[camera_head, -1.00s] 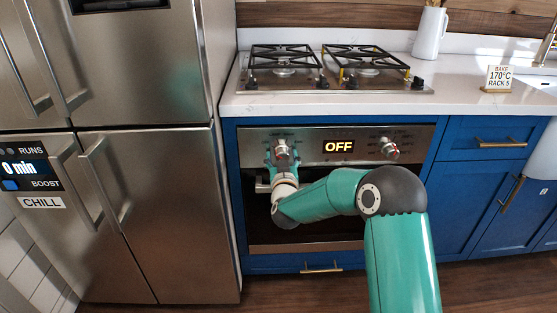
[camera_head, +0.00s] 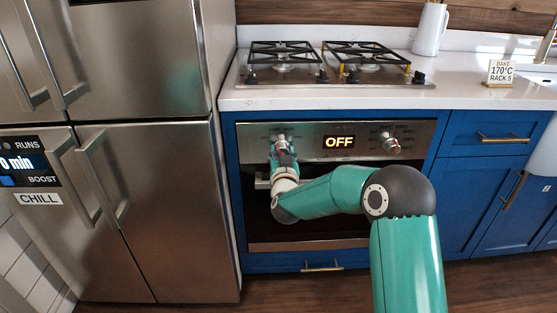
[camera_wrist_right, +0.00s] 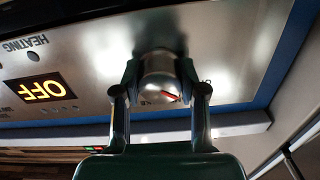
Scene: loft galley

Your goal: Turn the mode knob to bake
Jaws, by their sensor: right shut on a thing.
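The oven's left knob (camera_head: 281,137), which I take to be the mode knob, is on the steel control panel (camera_head: 312,129). My right gripper (camera_head: 280,146) reaches it from the front and is shut on it. In the right wrist view the round metal knob (camera_wrist_right: 158,72) sits between the two fingers, with a red pointer on its face. Most printed labels around it are hidden or too small to read. The oven display (camera_head: 338,142) reads OFF. My left gripper is not in view.
A second knob (camera_head: 391,145) with a red mark is to the right of the display. The oven handle (camera_head: 262,184) runs below the panel. A steel fridge (camera_head: 150,200) stands close on the left. A card (camera_head: 500,73) on the counter reads BAKE 170°C RACK 5.

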